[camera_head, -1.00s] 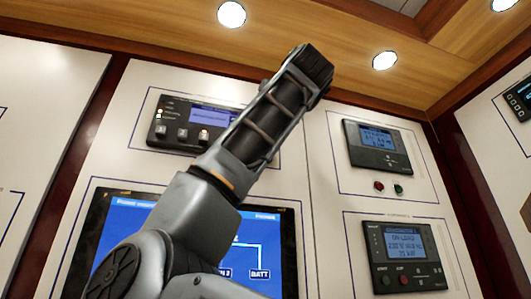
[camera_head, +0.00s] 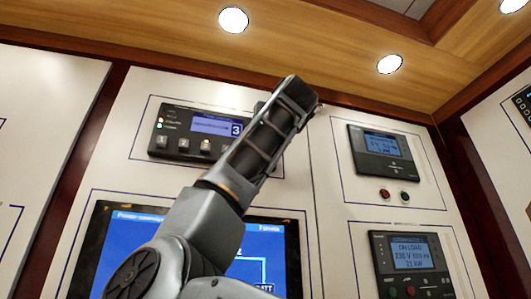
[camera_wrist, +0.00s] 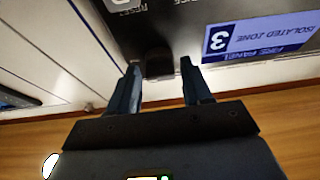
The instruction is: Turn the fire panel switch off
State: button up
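The fire panel (camera_head: 180,147) is a dark box on the white wall, with a lit screen (camera_head: 210,125) showing a 3 and several keys below. In the wrist view the panel (camera_wrist: 185,18) appears upside down, its screen (camera_wrist: 262,40) reading FIRE PANEL and ISOLATED ZONE. A dark block-like switch (camera_wrist: 159,64) sticks out at the panel's edge. My gripper (camera_wrist: 160,85) is open, with one finger on each side of the switch and visible gaps between. In the head view my arm hides the fingers and the panel's right end.
A large blue screen (camera_head: 125,250) is below the fire panel, partly behind my arm. Two more control units (camera_head: 382,152) (camera_head: 410,262) sit on the wall to the right, with red and green buttons between. A wooden ceiling (camera_head: 160,35) with round lamps is close above.

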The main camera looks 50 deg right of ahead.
jog(key=c, duration=0.8)
jog(key=shift+d+n, duration=0.1)
jog(key=shift+n, duration=0.2)
jog(key=shift+s+d+r+n+g+y+p, duration=0.15)
jog(key=shift+n+y+p, duration=0.3)
jog(key=shift+n+y, duration=2.1)
jog(key=shift+d+r+n+g+y+p, duration=0.1)
jog(key=shift+r+n+g+y+p, duration=0.25)
jog(key=shift+n, duration=4.3)
jog(key=shift+s+d+n+g+y+p, duration=0.1)
jog(key=shift+n+y+p, duration=0.5)
jog(key=shift+n+y, duration=1.95)
jog(key=n+h, duration=0.1)
jog(key=n, duration=0.1)
jog(key=shift+f+n+h, duration=0.1)
jog(key=shift+n+h, duration=0.25)
jog(key=o, duration=1)
jog(key=shift+a, duration=0.1)
